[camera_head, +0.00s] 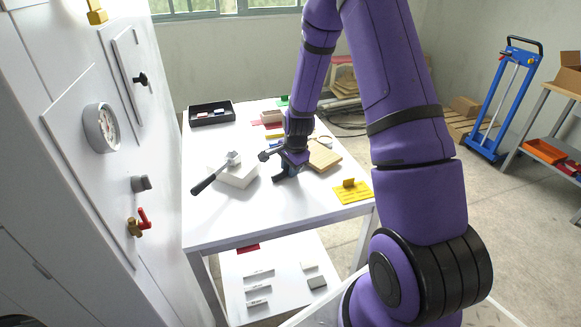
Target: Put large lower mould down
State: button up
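My gripper (280,171) is low over the middle of the white table (225,230), between a white block and a wooden block. Its fingers are small and dark here, and I cannot tell whether they are open or hold anything. The white block (236,177) lies to the left of my gripper. The tan wooden block (325,160) lies just to the right, partly behind my wrist. I cannot tell which thing is the large lower mould.
A black-handled tool (208,183) rests by the white block. A black tray (211,113) stands at the back left, a yellow sign (352,191) at the right edge. A white cabinet (70,180) stands close on the left. The table's front left is clear.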

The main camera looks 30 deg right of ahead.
jog(key=o, duration=0.3)
jog(key=shift+o, duration=0.2)
jog(key=shift+r, duration=0.1)
jog(key=s+a+r+n, duration=0.2)
jog(key=s+r, duration=0.1)
jog(key=r, duration=0.8)
jog(key=s+a+r+n, duration=0.2)
jog(key=s+r, duration=0.2)
jog(key=r, duration=0.7)
jog(key=s+a+r+n+t, duration=0.1)
jog(key=s+a+r+n, duration=0.3)
jog(key=s, duration=0.7)
jog(key=s+a+r+n+t, duration=0.2)
jog(key=s+a+r+n, duration=0.1)
jog(key=s+r+n, duration=0.5)
jog(key=s+r, duration=0.2)
jog(key=s, duration=0.1)
jog(key=shift+s+a+r+n, duration=0.3)
jog(key=shift+s+a+n, duration=0.1)
